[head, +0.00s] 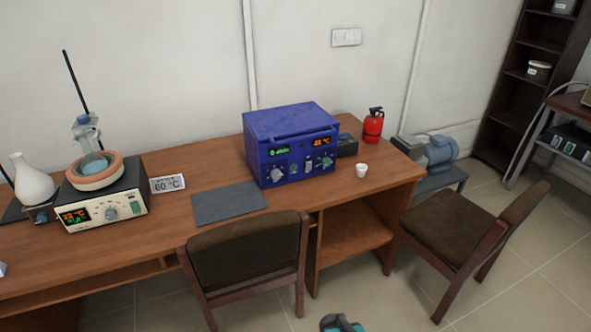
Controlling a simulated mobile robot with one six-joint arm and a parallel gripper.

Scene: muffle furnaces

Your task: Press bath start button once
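A dark box-shaped heating unit (106,204) with a light front panel stands on the desk at the left. An orange-rimmed round bowl (95,173) with glassware in it sits on top. Its panel has a lit display (75,215) reading about 22 °C, a central knob (111,214) and small controls at the right; no start label is readable. A blue instrument (291,142) with lit displays, knobs and small controls stands further right. I cannot tell for certain which unit is called the bath.
A 60 °C card (167,184), grey mat (229,203), white cup (361,171) and red extinguisher (373,125) are on the desk (180,233). A white flask (32,182) stands at left. Chairs (247,254) (452,228) block parts of the front. A teal-and-grey piece (341,323) shows at the bottom edge.

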